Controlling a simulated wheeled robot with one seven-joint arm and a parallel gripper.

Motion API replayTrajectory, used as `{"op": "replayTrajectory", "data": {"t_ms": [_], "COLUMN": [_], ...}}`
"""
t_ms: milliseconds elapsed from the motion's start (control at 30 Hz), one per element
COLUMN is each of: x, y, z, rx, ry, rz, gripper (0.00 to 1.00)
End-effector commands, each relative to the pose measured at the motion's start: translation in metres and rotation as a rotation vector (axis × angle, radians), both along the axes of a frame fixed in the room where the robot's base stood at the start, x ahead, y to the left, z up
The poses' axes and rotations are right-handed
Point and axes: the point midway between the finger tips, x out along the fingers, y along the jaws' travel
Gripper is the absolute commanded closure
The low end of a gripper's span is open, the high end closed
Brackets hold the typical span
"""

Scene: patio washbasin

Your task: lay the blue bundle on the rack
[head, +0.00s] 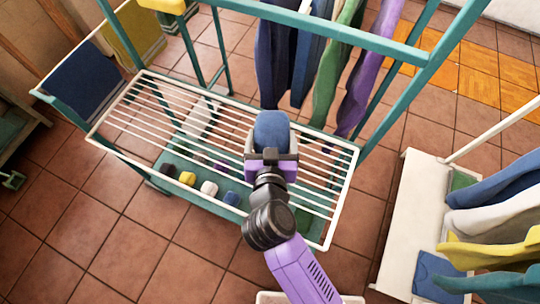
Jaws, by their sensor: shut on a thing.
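The blue bundle (271,130) is a rounded blue cloth roll in the head view. My gripper (271,150) is shut on it, over the right half of the rack. The rack (150,108) is a white wire shelf with parallel bars inside a teal frame. Its bars show bare on the left and around my gripper. The gripper and wrist hide the bundle's near and lower side, so I cannot tell whether it touches the bars.
Hanging dark blue, green and purple cloths (328,85) are close behind the bundle. A teal rail (330,32) crosses above them. Small rolled items (208,188) lie on the lower shelf. A white stand (410,215) with draped cloths is at right. The rack's left half is clear.

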Motion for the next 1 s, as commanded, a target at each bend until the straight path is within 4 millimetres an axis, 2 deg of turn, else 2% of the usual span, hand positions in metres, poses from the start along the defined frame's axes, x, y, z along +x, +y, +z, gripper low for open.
{"op": "replayTrajectory", "data": {"t_ms": [33, 100, 233, 500, 767, 1000], "x": [0.000, 0.000, 0.000, 0.001, 0.000, 0.000], "y": [0.000, 0.000, 0.000, 0.000, 0.000, 0.000], "z": [-0.016, -0.032, -0.054, -0.072, -0.108, -0.108], "rx": [-0.002, -0.002, -0.001, 0.000, -0.001, 0.001], "ry": [0.002, 0.002, 0.001, -0.001, 0.000, -0.001], "rz": [0.000, 0.001, 0.000, 0.000, 0.000, 0.001], "gripper": [0.61, 0.61, 0.61, 0.61, 0.61, 0.61]}}
